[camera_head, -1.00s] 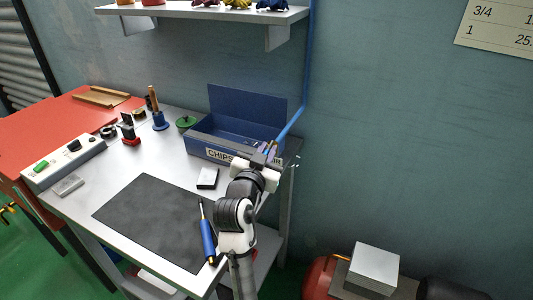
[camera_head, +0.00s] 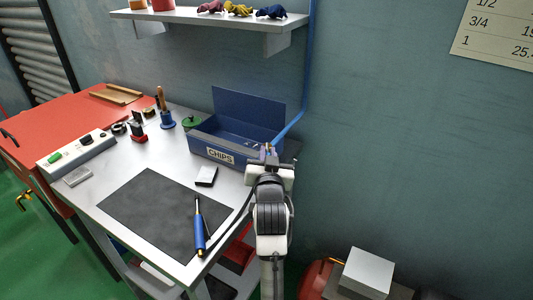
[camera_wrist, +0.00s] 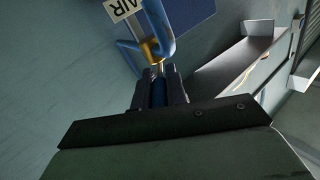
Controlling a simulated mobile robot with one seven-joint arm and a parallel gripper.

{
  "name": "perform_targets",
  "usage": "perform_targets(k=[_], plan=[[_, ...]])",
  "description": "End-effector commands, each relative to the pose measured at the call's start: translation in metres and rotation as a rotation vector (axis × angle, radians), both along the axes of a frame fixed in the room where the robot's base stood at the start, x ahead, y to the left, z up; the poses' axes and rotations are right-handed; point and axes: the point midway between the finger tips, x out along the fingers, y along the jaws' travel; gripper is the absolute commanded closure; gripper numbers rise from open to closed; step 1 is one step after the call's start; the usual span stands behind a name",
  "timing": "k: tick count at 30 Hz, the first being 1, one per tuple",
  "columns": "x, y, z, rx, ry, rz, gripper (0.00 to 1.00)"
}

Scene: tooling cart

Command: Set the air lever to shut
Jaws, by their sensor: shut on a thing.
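The air lever (camera_wrist: 159,94) shows in the wrist view as a blue strip between my two dark fingers. My gripper (camera_wrist: 160,88) is shut on it. Just beyond the fingertips is a brass valve body (camera_wrist: 151,50) on a bent blue pipe (camera_wrist: 166,40). A white AIR label (camera_wrist: 122,8) is beside the pipe, cut by the top edge. In the head view my gripper (camera_head: 269,154) is at the cart's back right corner, at the lower end of the blue pipe (camera_head: 292,124). My wrist hides the lever there, and its angle to the pipe is unclear.
A blue CHIPS bin (camera_head: 221,156) with its lid up stands just left of my gripper. A black mat (camera_head: 150,213) with a blue-handled tool (camera_head: 199,232) lies at the front. A shelf (camera_head: 205,20) hangs above.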

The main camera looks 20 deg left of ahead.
Motion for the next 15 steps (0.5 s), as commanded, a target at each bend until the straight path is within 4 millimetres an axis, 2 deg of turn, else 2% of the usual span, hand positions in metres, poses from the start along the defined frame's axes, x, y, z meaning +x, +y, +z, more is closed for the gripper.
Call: perform_targets(k=[15], plan=[[0.012,-0.017,-0.004,-0.002,-0.003,0.382,1.0]])
